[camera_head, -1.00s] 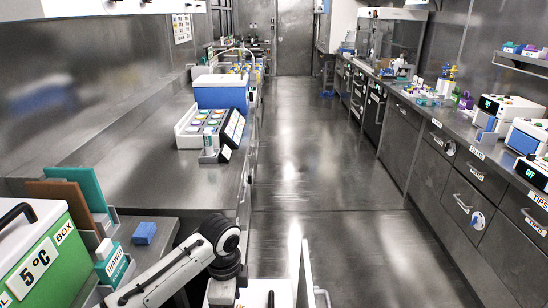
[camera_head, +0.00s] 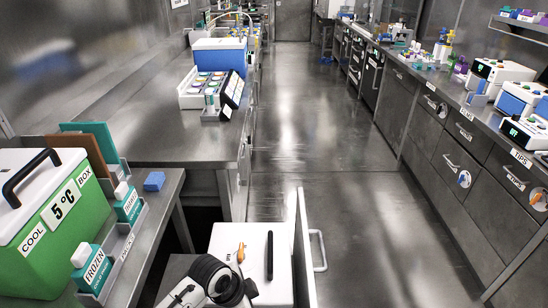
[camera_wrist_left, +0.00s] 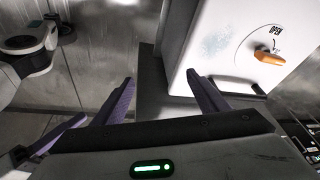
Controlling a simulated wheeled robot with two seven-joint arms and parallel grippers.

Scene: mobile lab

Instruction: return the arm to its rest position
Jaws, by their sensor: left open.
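My left arm (camera_head: 215,282) shows at the bottom of the head view, as a white link and a black ringed joint in front of a white box. Its gripper is outside that view. In the left wrist view my left gripper (camera_wrist_left: 165,88) is open, its two purple fingers spread with nothing between them. The white box (camera_wrist_left: 220,48) with an orange latch marked OPEN lies just beyond the right finger; I cannot tell whether they touch. My right gripper does not show clearly in either view.
The white box (camera_head: 225,240) stands beside an open panel with a handle (camera_head: 318,250). A green cool box (camera_head: 62,210) and cold-pack holders (camera_head: 120,235) are at left. A blue block (camera_head: 154,181) lies on the bench. The aisle floor (camera_head: 320,200) is clear.

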